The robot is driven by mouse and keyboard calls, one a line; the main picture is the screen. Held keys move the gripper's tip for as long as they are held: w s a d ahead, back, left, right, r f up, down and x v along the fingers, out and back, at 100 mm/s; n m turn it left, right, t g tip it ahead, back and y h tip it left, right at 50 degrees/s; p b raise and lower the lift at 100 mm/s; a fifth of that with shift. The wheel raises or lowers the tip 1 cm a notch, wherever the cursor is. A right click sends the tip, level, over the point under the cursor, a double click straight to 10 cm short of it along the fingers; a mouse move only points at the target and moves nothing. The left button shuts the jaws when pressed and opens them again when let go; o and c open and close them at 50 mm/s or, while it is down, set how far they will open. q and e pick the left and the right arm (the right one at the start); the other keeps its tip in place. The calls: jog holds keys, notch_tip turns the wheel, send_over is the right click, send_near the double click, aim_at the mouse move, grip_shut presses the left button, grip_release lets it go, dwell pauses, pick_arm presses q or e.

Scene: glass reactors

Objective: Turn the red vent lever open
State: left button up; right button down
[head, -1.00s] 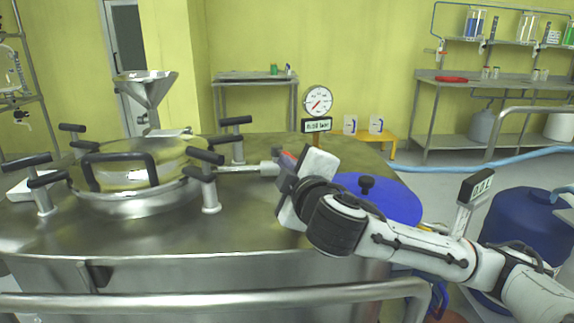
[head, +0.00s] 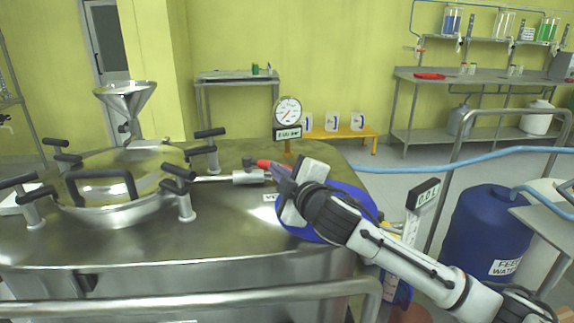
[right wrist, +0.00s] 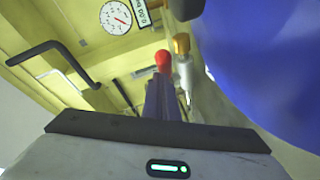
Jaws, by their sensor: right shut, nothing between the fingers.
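The red vent lever (head: 264,163) sits on a fitting at the end of a short metal pipe (head: 222,178) on the steel reactor lid. Its red tip also shows in the right wrist view (right wrist: 163,61), just beyond my fingertips. My right gripper (head: 274,168) is shut and empty, its narrow fingers pointing at the lever's red end. In the wrist view the fingers (right wrist: 161,84) appear next to the red tip; I cannot tell whether they touch it. My left gripper is not in view.
A round pressure gauge (head: 287,112) stands behind the lever. A blue round lid (head: 345,200) lies under my right arm. Black-handled clamps ring the hatch (head: 120,205) at left. A steel rail (head: 180,300) crosses the front. A blue drum (head: 485,235) stands at right.

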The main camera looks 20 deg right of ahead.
jog(key=w+d+p, duration=0.1)
jog(key=d, duration=0.1)
jog(key=w+d+p, duration=0.1)
jog(key=d+p, duration=0.1)
jog(key=shift+w, duration=0.2)
jog(key=shift+w+d+p, duration=0.4)
jog(key=shift+w+p, duration=0.1)
jog(key=shift+p, duration=0.05)
jog(key=shift+w+d+r, duration=0.1)
jog(key=shift+w+d, duration=0.15)
jog(key=shift+d, duration=0.05)
jog(key=shift+w+d+r+p, duration=0.15)
jog(key=shift+d+r+p, duration=0.2)
jog(key=shift+d+p, duration=0.1)
jog(key=shift+s+f, duration=0.2)
jog(key=shift+s, duration=0.25)
jog(key=s, duration=0.8)
jog(key=shift+s+a+r, duration=0.3)
jog(key=shift+a+r, duration=0.05)
jog(key=shift+a, duration=0.05)
jog(key=shift+s, duration=0.55)
